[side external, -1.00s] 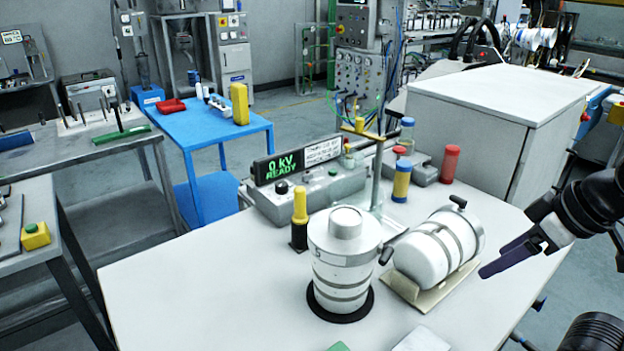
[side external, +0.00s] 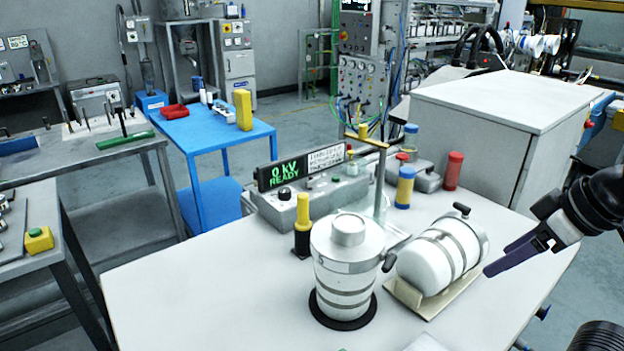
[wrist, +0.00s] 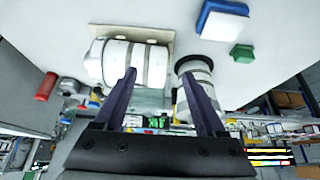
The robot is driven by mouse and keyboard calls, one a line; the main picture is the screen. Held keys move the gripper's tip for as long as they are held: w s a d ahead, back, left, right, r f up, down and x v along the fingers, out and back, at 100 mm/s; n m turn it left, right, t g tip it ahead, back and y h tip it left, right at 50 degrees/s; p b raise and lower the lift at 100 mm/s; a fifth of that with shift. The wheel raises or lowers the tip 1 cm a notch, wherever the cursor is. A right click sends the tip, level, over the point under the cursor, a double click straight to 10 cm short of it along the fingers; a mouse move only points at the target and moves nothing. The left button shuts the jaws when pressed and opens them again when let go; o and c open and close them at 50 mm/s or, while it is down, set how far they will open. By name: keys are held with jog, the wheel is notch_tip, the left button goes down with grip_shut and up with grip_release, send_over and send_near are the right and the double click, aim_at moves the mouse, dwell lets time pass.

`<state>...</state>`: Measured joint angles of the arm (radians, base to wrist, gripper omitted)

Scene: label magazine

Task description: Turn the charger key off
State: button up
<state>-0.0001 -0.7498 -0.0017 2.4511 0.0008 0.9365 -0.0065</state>
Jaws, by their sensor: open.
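The charger (side external: 258,205) is a grey box at the back of the white table, with a black display (side external: 284,173) reading "0 kV READY" in green. A dark round knob (side external: 284,193) sits on its front panel; I cannot tell whether this is the key or how it is turned. The display also shows small in the wrist view (wrist: 155,122). My gripper (side external: 488,260) is at the right, above the table's right side, well apart from the charger. In the wrist view its two dark fingers (wrist: 164,103) are spread, with nothing held between them.
An upright white canister (side external: 346,262) on a black ring and a white canister lying on a cradle (side external: 438,258) stand between my gripper and the charger. A yellow-handled tool (side external: 302,212), a metal post (side external: 380,185) and coloured cylinders (side external: 404,187) stand close by. The table's front left is clear.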

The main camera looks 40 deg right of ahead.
jog(key=w+r+t, duration=0.1)
jog(key=w+r, duration=1.5)
jog(key=w, duration=0.1)
jog(key=g, duration=0.2)
send_over(312, 181)
jog(key=s, duration=0.6)
notch_tip(312, 181, down, 13)
jog(key=x, duration=1.3)
jog(key=shift+f, duration=0.25)
grip_shut()
